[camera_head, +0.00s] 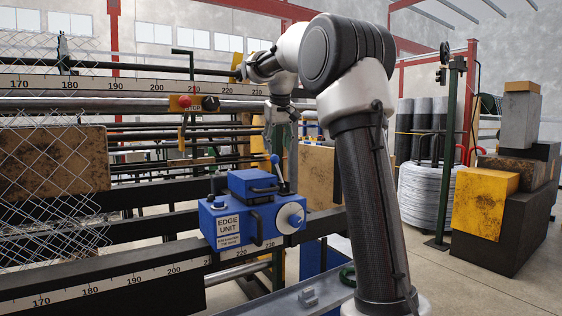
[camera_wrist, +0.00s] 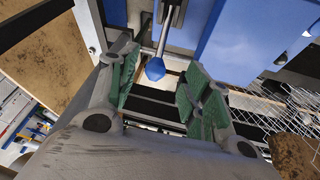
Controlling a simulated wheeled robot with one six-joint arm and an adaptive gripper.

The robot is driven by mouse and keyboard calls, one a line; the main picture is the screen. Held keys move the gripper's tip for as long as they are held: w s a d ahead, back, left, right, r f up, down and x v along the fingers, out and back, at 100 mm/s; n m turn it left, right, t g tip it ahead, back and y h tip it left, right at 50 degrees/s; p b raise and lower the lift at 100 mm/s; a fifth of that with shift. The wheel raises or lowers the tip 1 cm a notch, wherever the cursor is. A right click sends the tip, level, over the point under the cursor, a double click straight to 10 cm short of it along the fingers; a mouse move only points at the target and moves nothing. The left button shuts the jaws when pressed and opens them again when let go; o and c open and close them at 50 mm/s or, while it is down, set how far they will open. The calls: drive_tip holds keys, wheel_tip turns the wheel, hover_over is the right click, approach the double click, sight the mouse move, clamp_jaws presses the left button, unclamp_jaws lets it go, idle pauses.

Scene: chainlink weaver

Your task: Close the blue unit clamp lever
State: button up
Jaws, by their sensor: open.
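The blue edge unit (camera_head: 228,224) sits on the black rail in the middle of the head view. Its lever stands up at the back right, slightly tilted, with a blue knob (camera_head: 275,159) on a metal rod. In the wrist view the knob (camera_wrist: 155,69) shows between the green-padded fingers, without visible contact. My gripper (camera_head: 281,140) is open, pointing down just above and around the lever in the head view; it also shows in the wrist view (camera_wrist: 160,88). The clamp end of the lever is partly hidden by the unit's body.
A chain-link mesh (camera_head: 50,190) hangs at the left before a brown board. Wire coils (camera_head: 425,195) and stacked blocks (camera_head: 484,200) stand at the right.

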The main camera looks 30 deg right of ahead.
sight(277, 163)
drive_tip(key=x, duration=0.7)
drive_tip(key=shift+w+d+f, duration=0.1)
drive_tip(key=shift+w+f, duration=0.15)
clamp_jaws()
